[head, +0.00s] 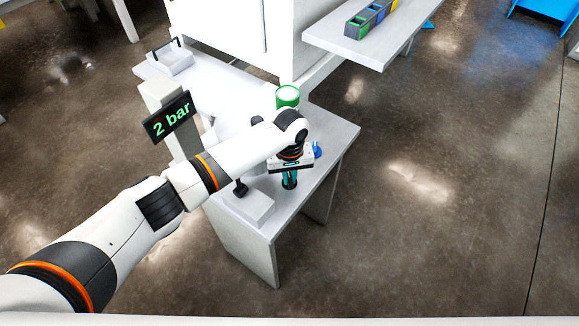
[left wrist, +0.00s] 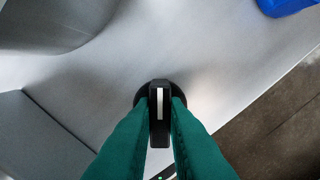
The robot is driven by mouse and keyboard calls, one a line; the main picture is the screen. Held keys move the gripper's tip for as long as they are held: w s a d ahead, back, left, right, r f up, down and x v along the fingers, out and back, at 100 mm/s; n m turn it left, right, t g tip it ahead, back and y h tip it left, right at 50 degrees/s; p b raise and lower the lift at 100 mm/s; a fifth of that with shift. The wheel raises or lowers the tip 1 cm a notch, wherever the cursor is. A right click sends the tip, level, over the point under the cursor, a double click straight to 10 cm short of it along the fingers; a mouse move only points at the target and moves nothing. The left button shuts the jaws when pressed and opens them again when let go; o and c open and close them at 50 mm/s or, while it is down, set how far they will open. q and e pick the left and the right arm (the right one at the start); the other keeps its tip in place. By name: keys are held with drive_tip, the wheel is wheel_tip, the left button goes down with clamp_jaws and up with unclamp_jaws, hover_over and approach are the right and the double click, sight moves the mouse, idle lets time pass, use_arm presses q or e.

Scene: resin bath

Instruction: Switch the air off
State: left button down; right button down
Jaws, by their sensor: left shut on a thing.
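My left gripper (head: 289,184) points down over the front right part of the grey bench (head: 335,135). In the left wrist view its green fingers are shut on a black knob (left wrist: 159,90) with a white stripe. The stripe runs along the line of the picture's height. The knob sits on a round black base on the bench top; in the head view my gripper hides it. A black display (head: 172,117) on a grey post reads "2 bar" in green. My right gripper is not in view.
A green-topped can (head: 288,97) stands behind my wrist. A black lever (head: 240,187) rises from a grey block (head: 254,207) left of the gripper. A blue object (head: 317,150) lies right of it. A shelf (head: 335,42) with coloured bins (head: 365,22) juts out at the back right.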

sight(289, 178)
use_arm(q)
drive_tip(key=n+p, duration=0.4)
drive_tip(key=p, duration=0.1)
drive_tip(key=shift+s+r+n, duration=0.1)
drive_tip(key=shift+r+n, duration=0.1)
drive_tip(key=shift+n, duration=0.1)
drive_tip(key=shift+f+n+p, duration=0.1)
drive_tip(key=shift+n+p, duration=0.6)
drive_tip(key=shift+n, duration=0.4)
drive_tip(key=shift+f+n+p, duration=0.1)
drive_tip(key=shift+n+p, duration=0.4)
drive_tip(key=shift+n, duration=0.3)
drive_tip(key=c, duration=1.5)
unclamp_jaws()
drive_tip(key=shift+o, duration=0.2)
wheel_tip(289, 178, up, 12)
drive_tip(key=p, duration=0.1)
